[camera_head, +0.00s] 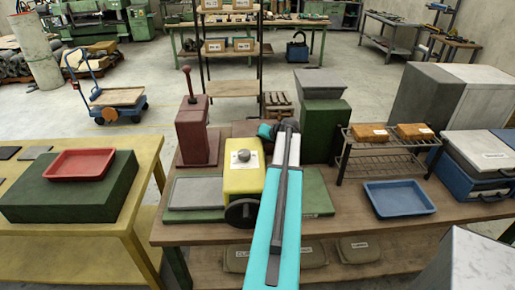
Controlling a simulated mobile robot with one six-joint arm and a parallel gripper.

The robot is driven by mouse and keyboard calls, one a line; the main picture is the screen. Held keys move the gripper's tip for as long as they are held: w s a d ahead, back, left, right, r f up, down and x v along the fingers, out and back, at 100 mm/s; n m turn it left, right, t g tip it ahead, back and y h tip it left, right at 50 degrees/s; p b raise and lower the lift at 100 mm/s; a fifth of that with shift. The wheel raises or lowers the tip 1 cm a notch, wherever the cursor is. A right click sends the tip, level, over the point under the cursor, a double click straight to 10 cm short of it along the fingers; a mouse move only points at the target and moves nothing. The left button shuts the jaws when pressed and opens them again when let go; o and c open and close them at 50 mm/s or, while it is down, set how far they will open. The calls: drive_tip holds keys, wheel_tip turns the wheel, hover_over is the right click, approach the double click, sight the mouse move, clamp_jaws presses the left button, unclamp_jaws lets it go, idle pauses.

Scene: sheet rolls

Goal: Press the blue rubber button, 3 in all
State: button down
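I cannot make out a blue rubber button in the head view. A yellow box (243,180) with a round grey knob on its upper part stands on the wooden table, just left of my teal arm. A dark handwheel (240,213) is at its lower front. My arm rises from the bottom edge across the middle of the view and hides what lies behind it, including part of the green base. A small teal piece beside the arm's far end may be my wrist. My gripper does not show, so its opening and contents are hidden.
On the wooden table (350,225) stand a dark red lever press (196,135), a green machine (321,120), a wire rack (380,155) with orange boxes, a blue tray (399,198) and a blue case (470,178). A yellow table (100,238) is left, a grey cabinet right.

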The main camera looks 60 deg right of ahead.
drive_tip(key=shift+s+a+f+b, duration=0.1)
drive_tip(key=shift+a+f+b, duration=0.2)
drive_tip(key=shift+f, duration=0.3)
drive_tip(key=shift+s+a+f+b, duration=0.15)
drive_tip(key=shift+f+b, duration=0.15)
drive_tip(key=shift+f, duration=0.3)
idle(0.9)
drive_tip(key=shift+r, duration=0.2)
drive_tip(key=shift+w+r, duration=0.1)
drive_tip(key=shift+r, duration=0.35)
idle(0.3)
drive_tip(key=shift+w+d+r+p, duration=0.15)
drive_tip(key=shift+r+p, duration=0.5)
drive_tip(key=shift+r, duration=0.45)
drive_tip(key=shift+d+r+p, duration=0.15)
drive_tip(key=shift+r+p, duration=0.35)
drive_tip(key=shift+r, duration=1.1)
